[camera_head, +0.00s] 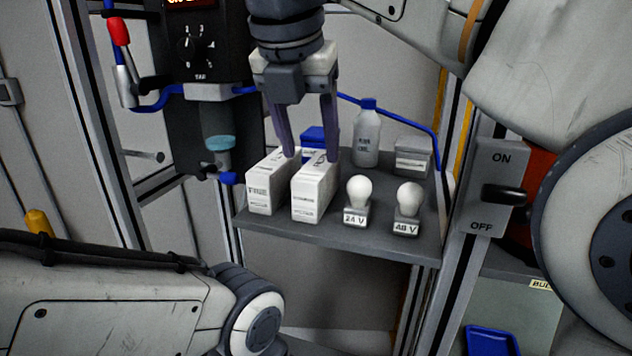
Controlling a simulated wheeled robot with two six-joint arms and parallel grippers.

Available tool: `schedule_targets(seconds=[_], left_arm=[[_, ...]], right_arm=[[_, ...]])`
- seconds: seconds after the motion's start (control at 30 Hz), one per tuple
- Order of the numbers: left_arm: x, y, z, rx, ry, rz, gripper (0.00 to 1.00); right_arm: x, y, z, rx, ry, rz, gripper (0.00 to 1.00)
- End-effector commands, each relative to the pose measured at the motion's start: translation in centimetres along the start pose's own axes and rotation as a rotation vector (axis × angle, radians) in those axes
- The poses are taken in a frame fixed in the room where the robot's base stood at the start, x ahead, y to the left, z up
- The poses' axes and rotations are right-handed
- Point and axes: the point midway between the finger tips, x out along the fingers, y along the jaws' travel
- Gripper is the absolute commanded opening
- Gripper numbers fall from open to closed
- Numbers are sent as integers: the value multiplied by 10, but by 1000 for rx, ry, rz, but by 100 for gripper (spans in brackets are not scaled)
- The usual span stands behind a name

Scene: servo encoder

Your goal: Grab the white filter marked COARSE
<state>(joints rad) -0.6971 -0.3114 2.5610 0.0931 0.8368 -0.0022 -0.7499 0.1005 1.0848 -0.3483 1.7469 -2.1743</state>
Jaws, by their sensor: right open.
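Two white filter boxes stand side by side on a grey shelf (340,236). The left box (262,192) has a short, larger word on its front that looks like FINE. The right box (309,195) has a longer word in smaller print, which fits COARSE but is too blurred to read surely. My right gripper (311,157) points down from above, open and empty. Its fingertips are at the top of the right box, one near the gap between the boxes, the other near its far right edge. I cannot tell whether they touch. My left gripper is out of view.
Bulbs marked 24 V (357,200) and 48 V (407,208) stand right of the boxes. Behind are a blue-capped bottle (367,137), a clear container (411,157) and a blue item (314,138). An ON/OFF switch (497,190) is at right, a dark dial panel (195,50) at left.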

Motion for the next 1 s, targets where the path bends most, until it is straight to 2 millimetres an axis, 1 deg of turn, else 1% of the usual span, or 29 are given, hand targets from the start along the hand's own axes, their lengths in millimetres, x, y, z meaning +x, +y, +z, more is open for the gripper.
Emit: schedule_targets(seconds=[0.03,0.27,0.5,0.6,0.73,1.0], left_arm=[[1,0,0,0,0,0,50],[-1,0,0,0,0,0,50],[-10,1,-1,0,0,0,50],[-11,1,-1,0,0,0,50],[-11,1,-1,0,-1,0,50],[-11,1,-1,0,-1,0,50]], right_arm=[[6,-1,0,2,2,-4,60],[20,-2,1,2,2,-2,60],[50,-3,4,1,3,-3,60],[59,-2,3,0,2,-1,60],[64,-1,3,-1,1,1,60],[64,-1,3,-1,1,1,60]])
